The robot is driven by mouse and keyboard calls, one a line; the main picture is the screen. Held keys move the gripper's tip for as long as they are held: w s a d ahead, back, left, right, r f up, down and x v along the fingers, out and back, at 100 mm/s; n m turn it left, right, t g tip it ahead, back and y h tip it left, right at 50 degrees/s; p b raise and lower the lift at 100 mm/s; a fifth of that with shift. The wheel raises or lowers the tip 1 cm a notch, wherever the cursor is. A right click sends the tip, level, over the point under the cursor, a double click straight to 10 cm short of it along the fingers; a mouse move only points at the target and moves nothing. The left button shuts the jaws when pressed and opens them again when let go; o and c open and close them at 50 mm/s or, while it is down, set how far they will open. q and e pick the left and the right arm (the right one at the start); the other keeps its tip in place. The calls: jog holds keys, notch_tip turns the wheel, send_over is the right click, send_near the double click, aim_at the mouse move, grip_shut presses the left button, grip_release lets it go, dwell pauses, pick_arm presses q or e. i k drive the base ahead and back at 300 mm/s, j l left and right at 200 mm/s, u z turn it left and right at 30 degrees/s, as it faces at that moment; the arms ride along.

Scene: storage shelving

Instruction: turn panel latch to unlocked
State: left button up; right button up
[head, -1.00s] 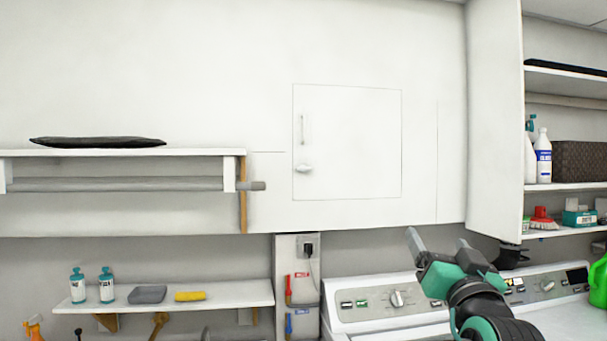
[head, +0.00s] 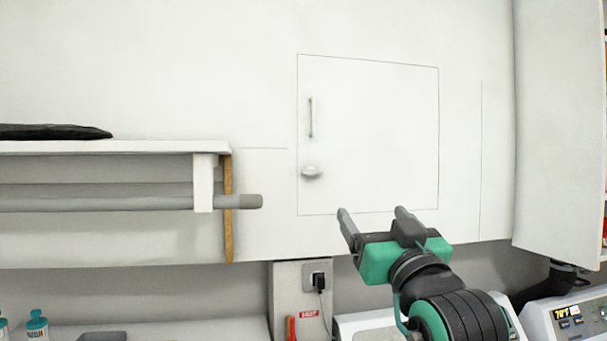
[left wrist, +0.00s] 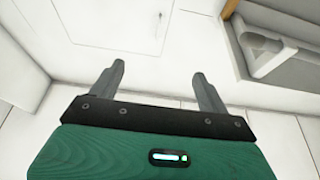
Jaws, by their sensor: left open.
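The panel (head: 380,130) is a thin-outlined square door in the white cabinet front. A small pale latch knob (head: 311,172) sits near its left edge, below a slim vertical handle (head: 310,118). Which way the latch is turned is not clear. My left gripper (head: 372,214) is open and empty, in front of the panel's lower edge and to the right of and below the latch. Its two spread fingers (left wrist: 158,70) also show in the left wrist view, with panel outlines beyond them; the latch is not clear there. My right gripper is not in view.
A shelf (head: 110,147) with a grey rod (head: 240,201) below it juts out left of the panel. An open cabinet door (head: 558,130) stands at the right. A plug in an outlet (head: 318,280) and machines (head: 560,318) are below. Space before the panel is clear.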

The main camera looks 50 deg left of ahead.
aim_at(310, 172)
jog(key=i+j, duration=0.15)
jog(key=j, duration=0.2)
jog(key=i+j, duration=0.1)
jog(key=j, duration=0.3)
jog(key=i+j, duration=0.15)
jog(key=j, duration=0.2)
